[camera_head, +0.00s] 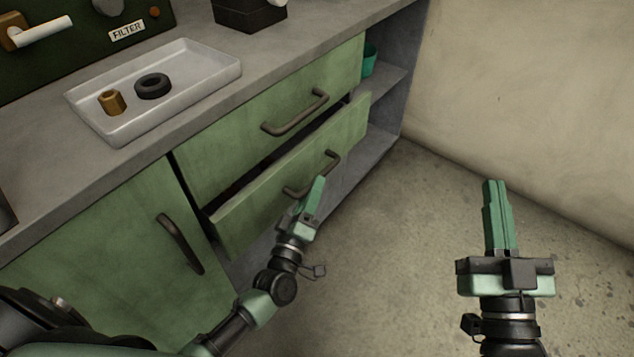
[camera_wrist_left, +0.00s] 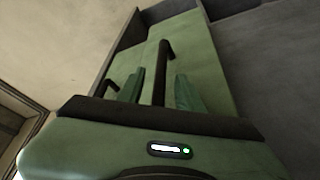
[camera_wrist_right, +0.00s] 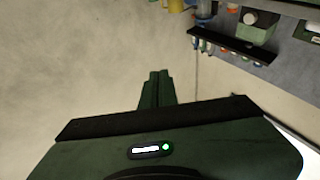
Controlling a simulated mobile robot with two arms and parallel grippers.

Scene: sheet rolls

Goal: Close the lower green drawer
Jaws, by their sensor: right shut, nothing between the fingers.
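The lower green drawer (camera_head: 240,226) stands partly out from the cabinet, with a dark gap above its front edge. Its dark bar handle (camera_head: 331,163) is partly hidden by my left gripper (camera_head: 317,182), which is at the handle. In the left wrist view, the handle (camera_wrist_left: 162,72) runs between the two spread fingers, with a gap on each side. The drawer front (camera_wrist_left: 205,62) fills the space ahead there. My right gripper (camera_head: 495,184) is shut and empty, held over the floor at the right, well apart from the drawer.
The upper green drawer (camera_head: 220,152) sits above the lower one. A green cabinet door (camera_head: 110,240) is at the left. On the grey counter, a white tray (camera_head: 205,92) holds a brass nut (camera_head: 112,102) and a black ring (camera_head: 153,86). The floor (camera_head: 390,270) is clear.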

